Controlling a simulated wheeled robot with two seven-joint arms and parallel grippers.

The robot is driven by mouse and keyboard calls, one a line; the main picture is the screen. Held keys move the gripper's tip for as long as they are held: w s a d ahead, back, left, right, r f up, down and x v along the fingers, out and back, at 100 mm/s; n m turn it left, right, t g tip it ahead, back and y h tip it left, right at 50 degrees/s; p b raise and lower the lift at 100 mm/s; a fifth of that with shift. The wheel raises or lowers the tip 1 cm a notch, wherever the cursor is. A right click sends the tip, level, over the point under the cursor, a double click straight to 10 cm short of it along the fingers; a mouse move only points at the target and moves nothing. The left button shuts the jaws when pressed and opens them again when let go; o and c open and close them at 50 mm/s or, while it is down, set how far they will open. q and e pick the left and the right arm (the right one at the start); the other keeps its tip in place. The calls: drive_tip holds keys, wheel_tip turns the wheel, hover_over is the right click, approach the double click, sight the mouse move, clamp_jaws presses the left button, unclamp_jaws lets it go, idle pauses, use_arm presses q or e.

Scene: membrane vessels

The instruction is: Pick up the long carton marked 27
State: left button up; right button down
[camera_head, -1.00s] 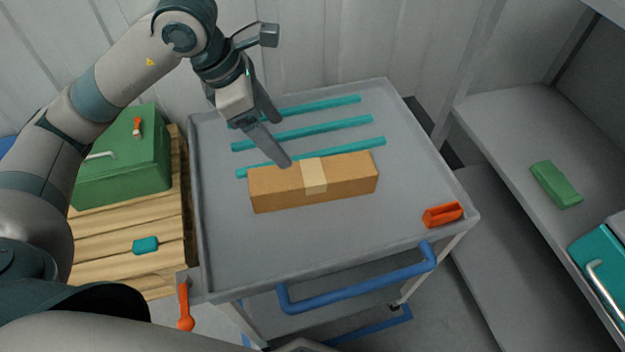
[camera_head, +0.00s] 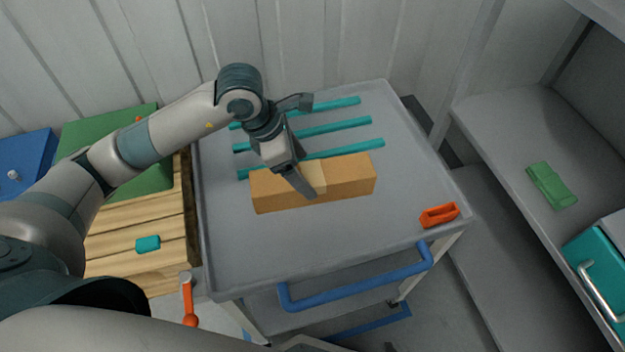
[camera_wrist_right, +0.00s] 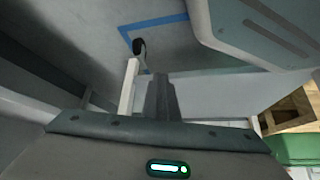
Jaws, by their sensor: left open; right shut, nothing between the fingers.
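A long brown carton (camera_head: 350,178) with a pale tape band lies on the grey cart top (camera_head: 240,250) in the head view. No number can be read on it from here. My left gripper (camera_head: 306,183) is open at the middle of the carton, with one finger in front of its near face and tape. The other finger is mostly hidden, so I cannot tell whether the fingers touch the carton. My right gripper (camera_wrist_right: 160,95) is shut and empty in the right wrist view, away from the carton; it does not show in the head view.
Teal strips (camera_head: 330,128) lie behind the carton. An orange clip-like object (camera_head: 439,215) sits at the cart's right corner, and a blue handle (camera_head: 360,283) runs along its front. A shelf (camera_head: 500,120) with a green block (camera_head: 551,184) stands at right. A wooden pallet (camera_head: 120,265) is at left.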

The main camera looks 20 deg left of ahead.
sight(307, 175)
use_arm(q)
drive_tip(key=shift+d+f, duration=0.1)
drive_tip(key=shift+f, duration=0.1)
drive_tip(key=shift+d+f+p, duration=0.2)
drive_tip(key=shift+f+p, duration=0.05)
drive_tip(key=shift+p, duration=0.1)
drive_tip(key=p+x, duration=0.1)
drive_tip(key=x, duration=0.2)
drive_tip(key=shift+s+d, duration=0.1)
drive_tip(key=shift+d, duration=0.05)
drive_tip(key=shift+d+f, duration=0.15)
drive_tip(key=shift+f, duration=0.35)
use_arm(e)
drive_tip(key=shift+s+d+f, duration=0.15)
drive_tip(key=shift+s, duration=0.45)
drive_tip(key=shift+s+d+f, duration=0.1)
drive_tip(key=shift+s+f, duration=0.05)
drive_tip(key=shift+s, duration=0.45)
use_arm(q)
drive_tip(key=c, duration=1.4)
